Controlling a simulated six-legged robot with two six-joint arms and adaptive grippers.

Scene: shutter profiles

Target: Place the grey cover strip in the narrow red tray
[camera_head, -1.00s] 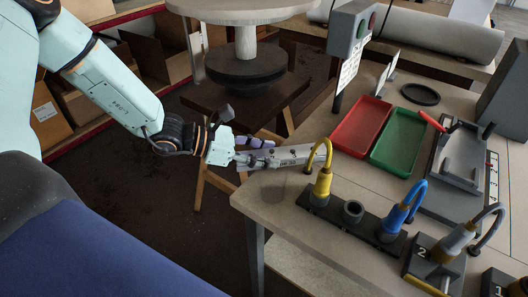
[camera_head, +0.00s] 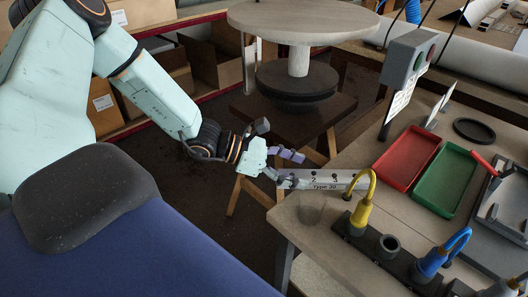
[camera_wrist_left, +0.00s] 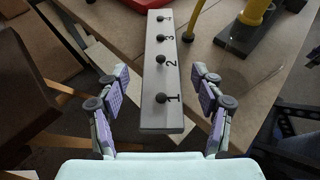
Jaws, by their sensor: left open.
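The grey cover strip (camera_head: 322,180) lies at the near left edge of the table, its left end jutting past the edge. It has dark knobs and numbers on top and a "Type 30" mark on its side. My left gripper (camera_head: 284,167) is at that end. In the left wrist view, the open fingers (camera_wrist_left: 158,78) stand on either side of the strip (camera_wrist_left: 161,60), with gaps between. The narrow red tray (camera_head: 384,172) lies farther back on the table, looks empty, and stands left of a green tray. My right gripper is not in view.
The green tray (camera_head: 441,205) is beside the red one. A yellow hooked cable plug (camera_head: 361,212) stands upright close to the strip's right end, with a blue one (camera_head: 430,262) farther right. A sign post with buttons (camera_head: 405,60) rises behind the red tray.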

